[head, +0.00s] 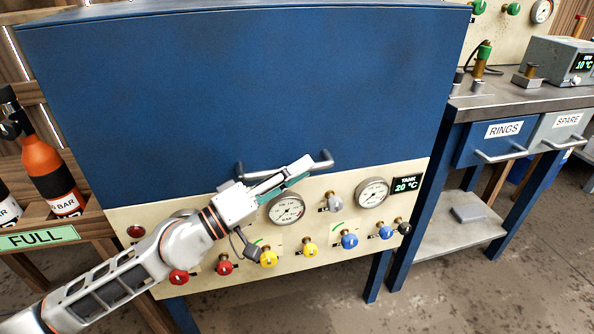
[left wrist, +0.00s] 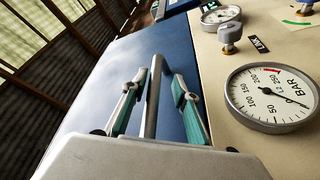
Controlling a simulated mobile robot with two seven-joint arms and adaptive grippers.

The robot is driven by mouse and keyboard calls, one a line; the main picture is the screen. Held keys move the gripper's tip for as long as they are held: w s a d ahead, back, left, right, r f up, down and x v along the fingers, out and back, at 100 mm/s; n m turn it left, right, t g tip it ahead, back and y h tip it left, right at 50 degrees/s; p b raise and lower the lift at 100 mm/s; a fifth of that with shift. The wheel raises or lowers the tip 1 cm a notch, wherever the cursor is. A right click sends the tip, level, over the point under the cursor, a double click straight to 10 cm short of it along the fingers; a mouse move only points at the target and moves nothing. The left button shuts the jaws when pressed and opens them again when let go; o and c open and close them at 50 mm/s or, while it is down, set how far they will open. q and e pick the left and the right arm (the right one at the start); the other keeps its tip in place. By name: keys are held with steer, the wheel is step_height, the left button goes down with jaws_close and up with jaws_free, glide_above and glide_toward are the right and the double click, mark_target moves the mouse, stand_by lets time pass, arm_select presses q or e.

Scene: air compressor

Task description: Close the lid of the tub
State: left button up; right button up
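The tub is a big blue box with a cream front panel (head: 385,225). Its large blue face, which looks like the lid (head: 250,85), rises above the panel; I cannot tell how far it stands open. A grey bar handle (head: 325,161) sits low on the blue face, just above the panel. My left gripper (head: 290,178) is at this handle, partly covering it. In the left wrist view the handle (left wrist: 152,95) runs between the two teal-padded fingers of the left gripper (left wrist: 160,92), with gaps on both sides. The right gripper is not seen.
Gauges (head: 372,192) and coloured knobs (head: 349,241) stick out of the panel close below my left gripper. An orange cylinder (head: 48,160) stands on a rack at left. A bench with drawers (head: 495,145) is at right.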

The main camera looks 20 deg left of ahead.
arm_select(q)
steer(key=shift+r, duration=0.1)
steer(key=v, duration=1.2)
